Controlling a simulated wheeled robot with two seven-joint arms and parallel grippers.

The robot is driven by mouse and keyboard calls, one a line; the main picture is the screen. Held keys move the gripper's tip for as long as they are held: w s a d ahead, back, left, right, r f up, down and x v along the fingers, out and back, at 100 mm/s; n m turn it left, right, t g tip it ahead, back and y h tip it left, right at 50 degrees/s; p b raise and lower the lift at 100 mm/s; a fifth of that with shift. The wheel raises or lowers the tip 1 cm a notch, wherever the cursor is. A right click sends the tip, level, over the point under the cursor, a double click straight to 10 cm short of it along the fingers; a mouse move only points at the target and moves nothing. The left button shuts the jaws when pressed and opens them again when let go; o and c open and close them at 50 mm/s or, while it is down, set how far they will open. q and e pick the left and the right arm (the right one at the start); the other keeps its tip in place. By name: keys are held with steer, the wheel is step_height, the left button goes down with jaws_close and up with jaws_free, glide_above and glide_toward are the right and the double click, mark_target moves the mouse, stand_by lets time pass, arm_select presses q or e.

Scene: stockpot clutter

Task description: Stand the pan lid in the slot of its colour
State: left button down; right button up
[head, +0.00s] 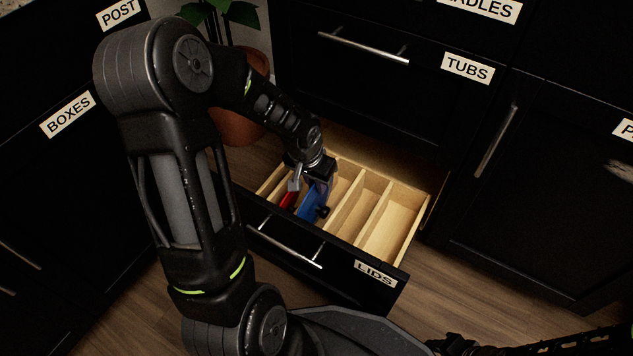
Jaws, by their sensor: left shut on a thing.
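An open drawer labelled LIDS (375,274) has pale wooden dividers that make several slots. My left gripper (317,180) reaches down into its left half and is shut on a blue lid (308,204). The lid stands on edge, low among the dividers, with a dark knob (323,211) facing right. Its upper part is partly hidden by the gripper, and I cannot tell whether it touches the slot floor. A red piece (289,199) shows just left of it, mostly hidden. My right arm (540,342) shows at the bottom right; its gripper is not clear.
The right-hand slots (392,230) look empty. A closed TUBS drawer (400,75) is above and behind. A plant in a terracotta pot (235,126) stands behind my left arm. Dark cabinets flank the drawer. Wooden floor (450,290) is clear at the front right.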

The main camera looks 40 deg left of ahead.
arm_select(q)
steer(key=c, duration=1.3)
jaws_free()
steer(key=shift+c, duration=0.2)
steer(key=shift+p+v, duration=2.1)
steer(key=shift+v, duration=1.75)
